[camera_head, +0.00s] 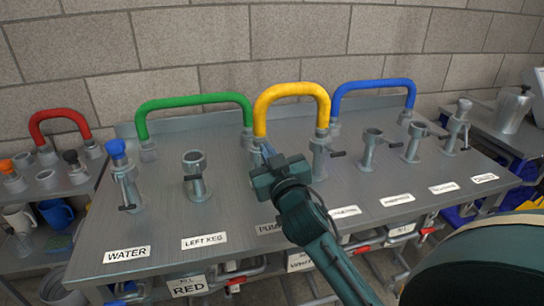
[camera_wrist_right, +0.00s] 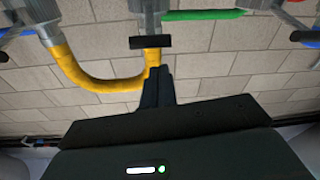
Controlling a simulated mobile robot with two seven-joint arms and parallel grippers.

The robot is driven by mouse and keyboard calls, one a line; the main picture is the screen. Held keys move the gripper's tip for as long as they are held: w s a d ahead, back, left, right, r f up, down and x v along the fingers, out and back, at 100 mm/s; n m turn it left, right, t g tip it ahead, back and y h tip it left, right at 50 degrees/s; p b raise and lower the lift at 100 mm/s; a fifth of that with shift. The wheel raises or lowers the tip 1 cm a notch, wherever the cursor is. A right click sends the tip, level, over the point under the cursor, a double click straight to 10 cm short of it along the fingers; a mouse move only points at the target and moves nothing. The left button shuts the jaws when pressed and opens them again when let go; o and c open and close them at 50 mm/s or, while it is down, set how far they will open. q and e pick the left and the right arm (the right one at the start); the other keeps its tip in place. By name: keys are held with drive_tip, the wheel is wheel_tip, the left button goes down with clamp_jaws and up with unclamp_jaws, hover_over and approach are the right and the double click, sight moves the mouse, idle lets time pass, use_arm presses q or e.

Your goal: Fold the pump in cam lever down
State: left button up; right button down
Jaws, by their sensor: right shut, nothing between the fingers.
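The pump in coupling (camera_wrist_right: 149,14) is a grey metal fitting with one end of the yellow hose (camera_head: 291,90) seated in it. Its label, partly covered, reads "PUM" (camera_head: 268,229). Its black cam lever (camera_wrist_right: 150,42) shows end-on across the fitting in the right wrist view. In the head view my right gripper (camera_head: 267,152) hides most of this coupling and its lever. The right gripper's fingers (camera_wrist_right: 158,86) are shut and empty, just beside the lever in the wrist view; I cannot tell whether they touch it. My left gripper is not in view.
The green hose (camera_head: 193,101) ends close left of the pump in coupling. The yellow hose's other coupling (camera_head: 319,158) stands close right, and the blue hose (camera_head: 373,85) beyond it. Bare bench (camera_head: 240,211) lies in front of the left keg fitting (camera_head: 195,174).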

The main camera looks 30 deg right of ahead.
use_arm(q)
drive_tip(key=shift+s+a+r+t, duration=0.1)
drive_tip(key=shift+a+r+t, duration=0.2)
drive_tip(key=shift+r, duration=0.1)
use_arm(e)
drive_tip(key=shift+s+d+f, duration=0.1)
drive_tip(key=shift+s+f, duration=0.1)
drive_tip(key=shift+f, duration=0.4)
drive_tip(key=shift+s+d+f, duration=0.1)
drive_tip(key=shift+s+f, duration=0.1)
drive_tip(key=shift+f, duration=0.4)
use_arm(q)
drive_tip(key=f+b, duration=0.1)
drive_tip(key=b, duration=0.2)
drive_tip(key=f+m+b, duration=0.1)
drive_tip(key=b, duration=0.1)
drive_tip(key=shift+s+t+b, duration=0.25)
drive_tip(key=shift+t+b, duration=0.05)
drive_tip(key=shift+b, duration=0.1)
use_arm(e)
drive_tip(key=shift+s+a+f+t, duration=0.1)
drive_tip(key=shift+s+f+t, duration=0.2)
drive_tip(key=shift+f, duration=0.35)
drive_tip(key=shift+s+a+f+t, duration=0.1)
drive_tip(key=shift+f+t, duration=0.3)
drive_tip(key=shift+f, duration=0.2)
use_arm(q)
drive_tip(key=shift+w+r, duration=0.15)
use_arm(e)
drive_tip(key=shift+r, duration=0.1)
